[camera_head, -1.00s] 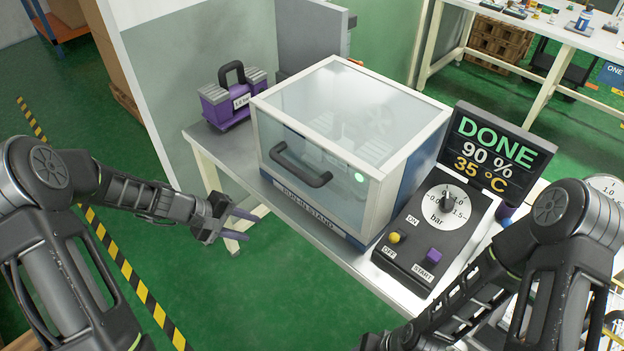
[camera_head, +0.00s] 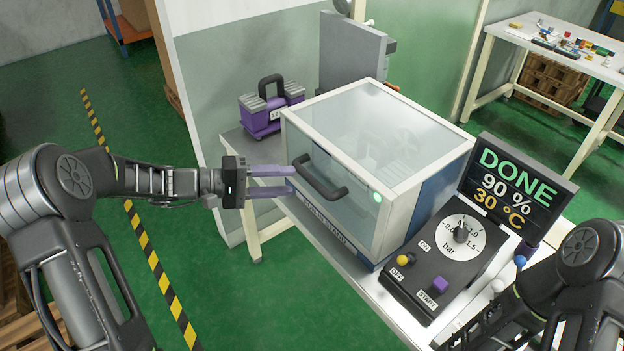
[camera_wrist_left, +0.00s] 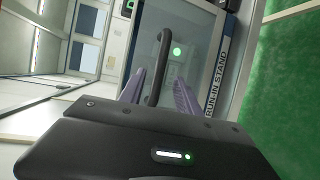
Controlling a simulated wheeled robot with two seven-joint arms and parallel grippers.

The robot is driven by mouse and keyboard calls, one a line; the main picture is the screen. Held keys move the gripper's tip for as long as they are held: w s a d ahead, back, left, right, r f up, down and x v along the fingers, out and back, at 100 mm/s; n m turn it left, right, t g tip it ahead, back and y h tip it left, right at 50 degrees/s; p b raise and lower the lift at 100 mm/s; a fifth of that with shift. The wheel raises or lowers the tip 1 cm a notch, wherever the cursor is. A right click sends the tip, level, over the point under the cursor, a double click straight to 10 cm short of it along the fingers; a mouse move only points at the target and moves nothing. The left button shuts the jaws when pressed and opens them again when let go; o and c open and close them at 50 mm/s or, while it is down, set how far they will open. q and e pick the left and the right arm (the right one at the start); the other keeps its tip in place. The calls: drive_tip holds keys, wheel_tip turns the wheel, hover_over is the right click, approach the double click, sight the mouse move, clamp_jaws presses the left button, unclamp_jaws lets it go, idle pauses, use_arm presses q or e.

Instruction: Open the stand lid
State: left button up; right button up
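The run-in stand (camera_head: 330,232) is a box with a clear lid (camera_head: 385,125) in a white frame, and the lid is shut. A dark bar handle (camera_head: 320,180) sits on its clear front. My left gripper (camera_head: 291,181) is open, its two purple fingers pointing at the left part of the handle. In the left wrist view the handle (camera_wrist_left: 162,60) shows between the open fingers (camera_wrist_left: 160,82); contact cannot be told. Parts inside the stand show dimly through the lid. My right arm (camera_head: 560,280) is at the lower right, its gripper out of view.
A control box (camera_head: 450,255) with a bar dial, and a display (camera_head: 515,180) reading DONE, 90 %, 30 °C, stand right of the stand. A purple case (camera_head: 268,112) stands behind left. The floor (camera_head: 235,300) in front is clear.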

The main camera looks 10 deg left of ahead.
sight(308, 180)
use_arm(q)
drive_tip(key=p+x, duration=0.1)
drive_tip(key=x, duration=0.5)
drive_tip(key=shift+d+r+p, duration=0.1)
drive_tip(key=shift+r+p, duration=0.05)
drive_tip(key=shift+p, duration=0.2)
drive_tip(key=shift+w+d+f, duration=0.2)
drive_tip(key=shift+w+d, duration=0.05)
drive_tip(key=shift+d, duration=0.25)
clamp_jaws()
idle(0.6)
